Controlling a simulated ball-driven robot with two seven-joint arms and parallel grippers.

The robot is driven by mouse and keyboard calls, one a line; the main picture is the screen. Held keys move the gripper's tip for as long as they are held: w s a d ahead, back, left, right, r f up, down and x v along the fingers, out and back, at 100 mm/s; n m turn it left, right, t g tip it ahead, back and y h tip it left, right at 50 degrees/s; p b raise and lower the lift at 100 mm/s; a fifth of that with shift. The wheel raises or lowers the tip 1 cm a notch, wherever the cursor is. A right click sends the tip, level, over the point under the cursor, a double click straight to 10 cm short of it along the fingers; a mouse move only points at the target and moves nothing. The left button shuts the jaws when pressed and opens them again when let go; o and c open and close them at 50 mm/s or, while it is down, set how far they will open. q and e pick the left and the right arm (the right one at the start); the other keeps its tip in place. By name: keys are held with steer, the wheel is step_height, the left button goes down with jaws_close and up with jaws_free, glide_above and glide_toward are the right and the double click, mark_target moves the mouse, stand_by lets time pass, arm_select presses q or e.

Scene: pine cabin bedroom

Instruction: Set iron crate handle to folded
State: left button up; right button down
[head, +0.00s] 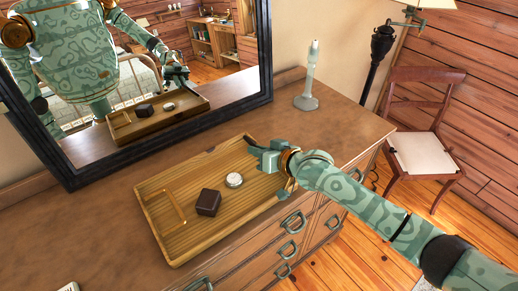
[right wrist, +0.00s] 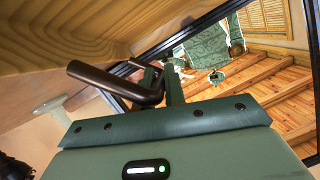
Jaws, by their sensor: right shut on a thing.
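In the right wrist view, my right gripper's fingers (right wrist: 163,82) are shut on a dark brown metal bar handle (right wrist: 100,80), beside the crate's wooden wall (right wrist: 100,25). In the head view this handle is mostly hidden by the gripper, so its angle is hard to tell. A brass-coloured bar (head: 178,207) shows at the crate's left end. My left gripper is not in view.
A dark block (head: 208,202) and a round pale tin (head: 234,180) lie in the crate. A framed mirror (head: 267,60) stands behind, reflecting me. A pale green candlestick (head: 307,102) stands at the back right. The dresser top (head: 110,215) left of the crate is mostly clear.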

steer(key=shift+f, duration=0.1)
steer(key=c, duration=1.5)
jaws_free()
steer(key=shift+s+d+r, duration=0.3)
steer(key=shift+d, duration=0.05)
steer(key=p+v, duration=0.4)
steer(key=v, duration=1.1)
steer(key=shift+s+d, duration=0.1)
